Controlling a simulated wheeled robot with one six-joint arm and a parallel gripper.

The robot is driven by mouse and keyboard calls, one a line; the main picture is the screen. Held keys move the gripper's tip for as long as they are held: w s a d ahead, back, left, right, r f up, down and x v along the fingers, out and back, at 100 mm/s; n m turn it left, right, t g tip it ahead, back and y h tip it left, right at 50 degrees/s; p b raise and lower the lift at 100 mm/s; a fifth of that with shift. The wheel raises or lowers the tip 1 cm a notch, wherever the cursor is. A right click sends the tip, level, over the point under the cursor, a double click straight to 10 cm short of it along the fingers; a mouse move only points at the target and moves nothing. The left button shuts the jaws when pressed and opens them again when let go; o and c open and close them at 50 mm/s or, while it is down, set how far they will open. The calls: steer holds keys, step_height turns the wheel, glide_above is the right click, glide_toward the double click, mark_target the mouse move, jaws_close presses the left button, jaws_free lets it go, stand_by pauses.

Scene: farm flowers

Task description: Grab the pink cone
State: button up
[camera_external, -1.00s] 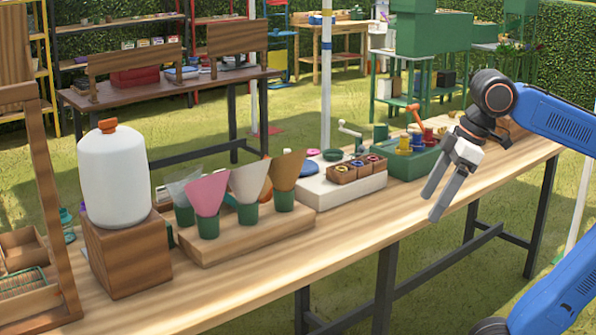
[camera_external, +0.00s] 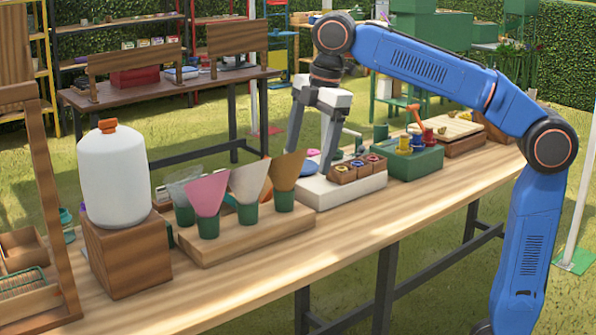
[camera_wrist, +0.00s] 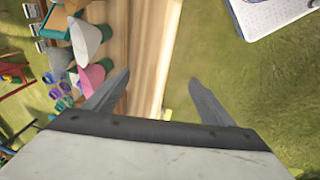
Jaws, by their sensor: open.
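The pink cone (camera_external: 206,194) stands point down in a green holder on a raised wooden block. A whitish cone (camera_external: 248,181) and a brown cone (camera_external: 286,170) stand to its right, and a clear, greyish cone (camera_external: 184,186) stands to its left and behind. My gripper (camera_external: 311,155) is open and empty, pointing down above the white box, to the right of the cones. In the wrist view, the pink cone (camera_wrist: 92,78) lies left of my open gripper (camera_wrist: 158,95), close to the left finger but apart from the space between the fingers.
A white jug (camera_external: 113,180) with an orange cap stands on a wooden block left of the cones. A white box with small wooden trays (camera_external: 345,190) and a green box (camera_external: 410,160) stand to the right. The table's front strip (camera_external: 300,250) is clear.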

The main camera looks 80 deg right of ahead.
steer(key=w+d+f+n+g, duration=0.1)
steer(key=w+d+n, duration=0.1)
steer(key=w, duration=0.5)
steer(key=w+d+f+n, duration=0.2)
steer(key=w, duration=0.4)
steer(key=n+g, duration=0.1)
steer(key=n, duration=0.4)
glide_toward(208, 217)
steer(key=w+d+r, duration=0.1)
steer(key=d, duration=0.2)
steer(key=shift+a+f, duration=0.2)
steer(key=shift+f, duration=5.95)
steer(key=c, duration=0.7)
